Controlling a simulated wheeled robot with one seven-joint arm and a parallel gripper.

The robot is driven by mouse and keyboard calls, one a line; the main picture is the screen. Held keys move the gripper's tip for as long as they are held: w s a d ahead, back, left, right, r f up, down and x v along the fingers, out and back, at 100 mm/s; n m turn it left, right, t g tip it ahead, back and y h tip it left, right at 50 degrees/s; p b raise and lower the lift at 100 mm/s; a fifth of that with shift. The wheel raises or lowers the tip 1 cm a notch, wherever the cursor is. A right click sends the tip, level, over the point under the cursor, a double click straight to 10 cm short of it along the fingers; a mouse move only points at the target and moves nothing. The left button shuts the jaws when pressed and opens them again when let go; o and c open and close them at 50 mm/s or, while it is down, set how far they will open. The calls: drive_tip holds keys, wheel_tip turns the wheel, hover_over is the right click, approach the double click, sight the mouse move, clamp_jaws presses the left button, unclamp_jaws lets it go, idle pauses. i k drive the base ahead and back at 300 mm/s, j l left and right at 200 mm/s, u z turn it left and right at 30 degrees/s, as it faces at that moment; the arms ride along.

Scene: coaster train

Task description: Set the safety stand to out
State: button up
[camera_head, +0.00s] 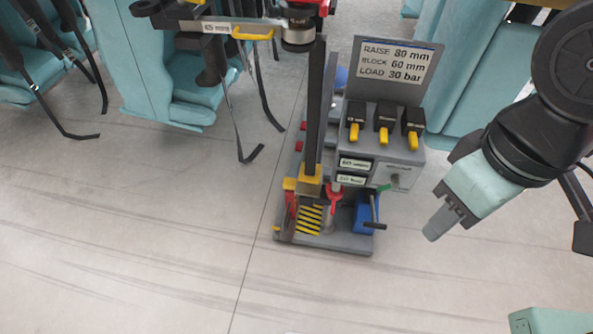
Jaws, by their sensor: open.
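A jack unit with a dark grey base (345,243) stands on the floor, with a tall dark post (316,110) in a yellow collar (310,188). Beside the collar is a small red-topped stand (334,194); another red part (290,205) is at the left edge. I cannot tell for sure which is the safety stand, or its setting. A blue block with a dark lever and green tip (366,210) is at the right. My gripper (437,228) is open, seen side-on, empty and apart from the unit, to its right.
A grey box (405,150) carries three black switches with yellow handles and labels. A sign (393,64) above reads raise 80 mm, block 60 mm, load 30 bar. Teal seats (190,85) with hanging straps are behind. A dark arm (215,25) overhangs the top. Floor in front is clear.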

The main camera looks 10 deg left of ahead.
sight(292, 200)
drive_tip(key=i+l, duration=0.3)
drive_tip(key=i+u, duration=0.15)
drive_tip(key=u, duration=1.6)
